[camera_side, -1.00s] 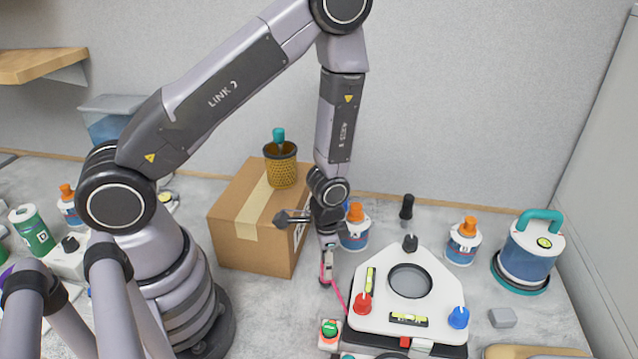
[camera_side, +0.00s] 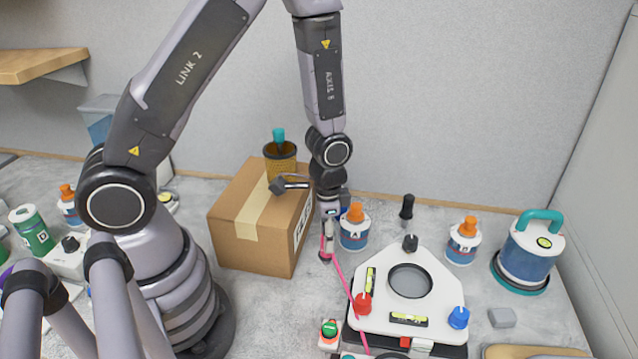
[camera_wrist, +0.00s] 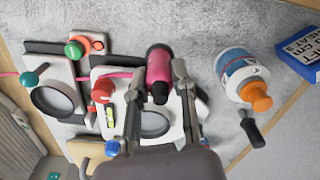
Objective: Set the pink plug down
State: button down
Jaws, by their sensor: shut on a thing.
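My gripper (camera_side: 328,238) is shut on the pink plug (camera_wrist: 160,66). In the side view they are in front of the right side of the cardboard box; the plug is small there and partly hidden by the fingers. In the wrist view the plug is between the two fingers, pink with a dark far end and a dark near tip. A pink cord (camera_side: 346,288) runs from the plug down to the white device area. I cannot tell whether the plug touches the table.
A white plate with a round opening (camera_side: 440,305) lies to the right, with red and blue knobs. A white bottle with an orange cap (camera_side: 354,232) stands close to the right of my gripper. The cardboard box (camera_side: 225,226) is to the left. Grey table shows between.

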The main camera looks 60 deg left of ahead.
notch_tip(320, 180, up, 17)
jog(key=s+a+n, duration=0.2)
jog(key=a+n, duration=0.6)
jog(key=a, duration=0.7)
jog(key=s+a+n, duration=1)
jog(key=s+a, duration=0.1)
jog(key=a, duration=0.2)
notch_tip(320, 180, down, 11)
jog(key=shift+w+a+f, duration=1.25)
jog(key=shift+a+f, duration=0.7)
jog(key=shift+f, duration=0.25)
jog(key=shift+w+a+f, duration=1.2)
jog(key=shift+a+f, duration=0.7)
jog(key=shift+f, duration=0.35)
jog(key=shift+w+a+f, duration=1.25)
jog(key=shift+a+f, duration=0.7)
jog(key=shift+f, duration=0.25)
jog(key=shift+f, duration=0.1)
